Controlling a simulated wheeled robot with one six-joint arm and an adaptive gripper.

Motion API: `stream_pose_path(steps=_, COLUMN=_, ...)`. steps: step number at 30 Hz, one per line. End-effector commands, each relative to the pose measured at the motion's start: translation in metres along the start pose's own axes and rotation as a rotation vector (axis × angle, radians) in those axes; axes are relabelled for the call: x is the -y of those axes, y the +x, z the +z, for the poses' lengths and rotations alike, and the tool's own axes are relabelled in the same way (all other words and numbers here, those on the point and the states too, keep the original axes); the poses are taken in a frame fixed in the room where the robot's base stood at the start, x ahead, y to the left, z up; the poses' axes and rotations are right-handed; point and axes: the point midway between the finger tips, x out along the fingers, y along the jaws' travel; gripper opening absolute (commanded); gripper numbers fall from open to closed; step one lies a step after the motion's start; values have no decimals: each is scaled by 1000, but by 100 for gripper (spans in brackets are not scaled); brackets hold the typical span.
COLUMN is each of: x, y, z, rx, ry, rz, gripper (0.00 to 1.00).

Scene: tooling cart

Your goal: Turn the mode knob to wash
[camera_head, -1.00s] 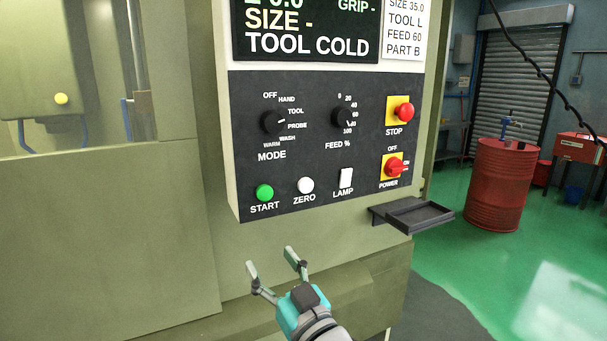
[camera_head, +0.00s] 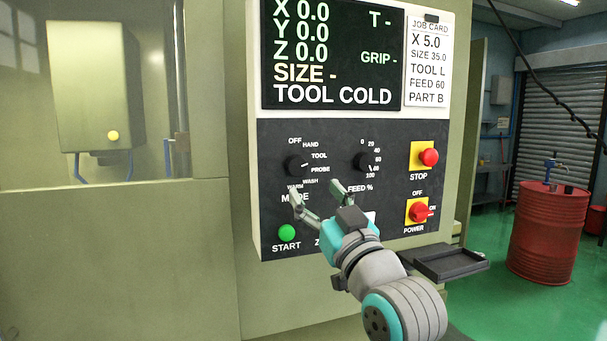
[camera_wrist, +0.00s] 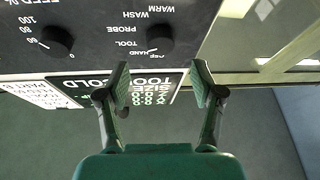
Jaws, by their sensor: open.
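The black round mode knob (camera_head: 298,166) is on the dark control panel (camera_head: 400,150). Its white mark points right, toward the TOOL and PROBE labels; the exact one is hard to tell. WASH is printed at its lower right. My gripper (camera_head: 317,195) is open and empty, in front of the panel just below and right of the knob, with its fingers hiding part of the MODE label. In the wrist view, the text is upside down and the knob (camera_wrist: 160,40) lies beyond the gap between the open fingertips (camera_wrist: 160,77), apart from them.
The feed knob (camera_head: 367,161) is right of the mode knob. The green start button (camera_head: 286,233), red stop button (camera_head: 428,157) and red power switch (camera_head: 418,212) are nearby. A dark tray (camera_head: 450,262) juts out at lower right. My arm hides the lamp and zero area.

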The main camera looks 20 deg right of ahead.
Motion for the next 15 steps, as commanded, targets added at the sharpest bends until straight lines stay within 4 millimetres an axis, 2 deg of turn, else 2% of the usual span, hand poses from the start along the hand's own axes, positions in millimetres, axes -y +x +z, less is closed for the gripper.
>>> stream_pose_path(steps=6, x=0, y=40, z=0, rx=0, ry=1, rz=-1, gripper=67)
stream_pose_path(steps=10, x=0, y=57, z=0, rx=0, ry=1, rz=0, gripper=67)
stream_pose_path(steps=15, x=0, y=70, z=0, rx=0, ry=0, rz=0, gripper=67)
